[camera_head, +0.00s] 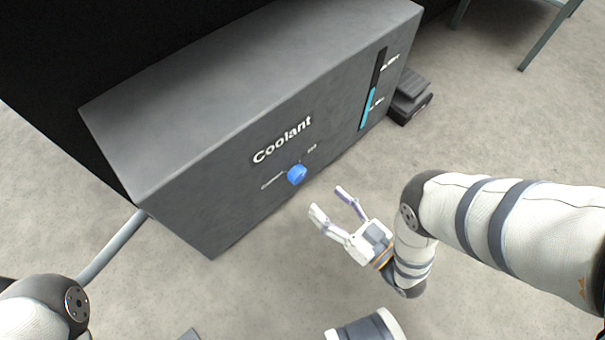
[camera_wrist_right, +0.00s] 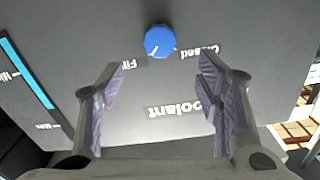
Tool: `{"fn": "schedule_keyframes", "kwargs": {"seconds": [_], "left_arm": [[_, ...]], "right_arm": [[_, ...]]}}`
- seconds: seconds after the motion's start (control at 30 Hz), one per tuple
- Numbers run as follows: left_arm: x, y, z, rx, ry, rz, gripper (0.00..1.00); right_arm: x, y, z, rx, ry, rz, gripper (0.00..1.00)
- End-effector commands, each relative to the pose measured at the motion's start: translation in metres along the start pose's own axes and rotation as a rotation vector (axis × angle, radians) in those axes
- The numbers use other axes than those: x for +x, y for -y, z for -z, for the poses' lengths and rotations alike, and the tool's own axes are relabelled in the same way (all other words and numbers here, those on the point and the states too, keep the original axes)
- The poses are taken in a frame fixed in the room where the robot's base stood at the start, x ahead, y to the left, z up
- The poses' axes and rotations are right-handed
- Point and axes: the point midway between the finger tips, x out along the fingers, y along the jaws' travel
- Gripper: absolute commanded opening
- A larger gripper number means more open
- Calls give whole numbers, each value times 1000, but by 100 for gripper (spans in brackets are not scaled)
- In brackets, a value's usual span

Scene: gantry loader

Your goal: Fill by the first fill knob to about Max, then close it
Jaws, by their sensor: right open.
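The blue fill knob (camera_head: 297,174) sits on the front of the dark grey Coolant box (camera_head: 225,190), between the Closed and Fill labels. In the right wrist view the knob (camera_wrist_right: 160,41) has a pale mark on its Fill side. The level gauge (camera_head: 368,108) shows a cyan column ending between the Min and Max labels, around mid-height; it also shows in the wrist view (camera_wrist_right: 28,72). My right gripper (camera_head: 328,202) is open and empty, in front of the knob and apart from it. In the wrist view the knob lies beyond the open fingers (camera_wrist_right: 160,75). My left gripper is out of view.
A grey pipe (camera_head: 112,246) runs from the box's left end. A dark stepped block (camera_head: 410,97) lies on the floor by the box's right end. A metal-legged stand (camera_head: 545,40) is at the top right. The floor before the box is clear.

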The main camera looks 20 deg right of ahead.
Motion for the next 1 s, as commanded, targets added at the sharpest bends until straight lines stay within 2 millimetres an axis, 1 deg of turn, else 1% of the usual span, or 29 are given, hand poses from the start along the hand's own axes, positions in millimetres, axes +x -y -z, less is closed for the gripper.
{"fn": "schedule_keyframes", "kwargs": {"seconds": [0.03, 0.1, 0.2, 0.3, 0.4, 0.47, 0.7, 0.73, 0.77, 0.8, 0.87, 0.9, 0.93, 1.0], "left_arm": [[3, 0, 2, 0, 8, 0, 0], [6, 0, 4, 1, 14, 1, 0], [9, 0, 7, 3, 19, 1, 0], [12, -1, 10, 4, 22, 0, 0], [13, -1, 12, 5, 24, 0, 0], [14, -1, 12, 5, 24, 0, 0], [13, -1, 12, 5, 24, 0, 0], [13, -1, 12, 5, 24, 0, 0], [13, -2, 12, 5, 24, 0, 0], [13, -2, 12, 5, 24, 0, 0], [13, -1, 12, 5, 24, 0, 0], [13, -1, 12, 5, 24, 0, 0], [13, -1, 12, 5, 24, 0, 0], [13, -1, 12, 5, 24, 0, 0]], "right_arm": [[14, 0, -2, 1, -3, 0, 59], [33, -1, -3, 2, -3, -1, 59], [57, 0, -3, 3, -1, 0, 59], [75, -1, -3, 3, 0, 0, 59], [87, -1, -2, 4, 0, -1, 59], [91, -1, -2, 4, 1, -1, 59], [92, 0, 0, 4, 0, -2, 59], [92, 0, 0, 4, 0, -2, 57], [92, 0, 0, 4, 0, -2, 50], [92, 0, 0, 4, 0, -2, 41], [92, 0, 0, 4, 0, -2, 27], [92, 0, 0, 4, 0, -2, 18], [92, 0, 0, 4, 0, -2, 12], [92, 0, 0, 4, 0, -2, 11]]}}
